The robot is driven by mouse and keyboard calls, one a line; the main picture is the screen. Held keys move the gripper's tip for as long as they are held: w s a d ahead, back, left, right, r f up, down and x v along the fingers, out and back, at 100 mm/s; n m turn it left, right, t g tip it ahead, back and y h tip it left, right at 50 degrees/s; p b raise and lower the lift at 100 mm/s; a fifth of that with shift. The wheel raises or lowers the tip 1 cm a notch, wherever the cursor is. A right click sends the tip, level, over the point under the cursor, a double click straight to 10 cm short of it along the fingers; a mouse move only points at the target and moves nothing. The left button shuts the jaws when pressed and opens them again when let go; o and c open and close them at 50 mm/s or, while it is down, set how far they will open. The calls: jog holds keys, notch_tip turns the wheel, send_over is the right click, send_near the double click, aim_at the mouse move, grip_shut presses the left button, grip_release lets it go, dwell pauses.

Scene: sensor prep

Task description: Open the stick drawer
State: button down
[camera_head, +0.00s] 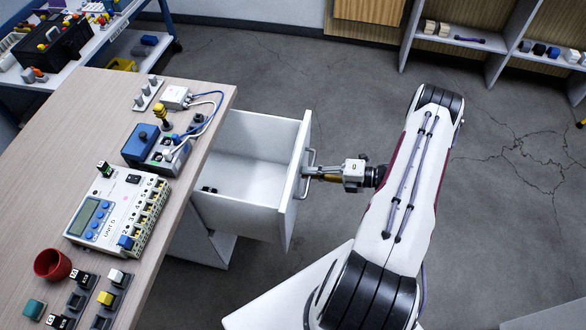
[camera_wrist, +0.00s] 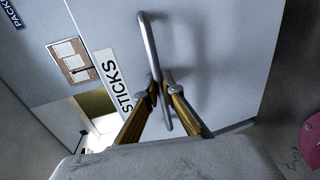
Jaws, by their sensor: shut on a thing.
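The stick drawer (camera_head: 248,168) is white and stands pulled well out from under the table in the head view. Its floor is mostly bare, with a small dark object (camera_head: 209,189) at the left side. In the wrist view its front (camera_wrist: 225,60) carries a "STICKS" label (camera_wrist: 119,80). A grey metal bar handle (camera_wrist: 149,45) runs down the front. My gripper (camera_head: 312,174) is at the handle, outside the drawer front. In the wrist view my gripper (camera_wrist: 160,92) has its yellow-brown fingers on both sides of the handle's lower part, closed on it.
The wooden table (camera_head: 180,235) on the left holds a meter unit (camera_head: 118,215), a blue box (camera_head: 140,142), cables and a red cup (camera_head: 52,264). Shelves (camera_head: 465,42) stand at the back right. The floor (camera_head: 350,110) beyond the drawer is clear.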

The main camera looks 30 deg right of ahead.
jog(key=shift+f+v, duration=0.15)
jog(key=shift+v, duration=0.6)
jog(key=shift+f+v, duration=0.15)
jog(key=shift+v, duration=0.55)
jog(key=shift+d, duration=0.1)
jog(key=c, duration=2.5)
grip_release()
jog(key=shift+v, duration=6)
jog(key=shift+f, duration=0.15)
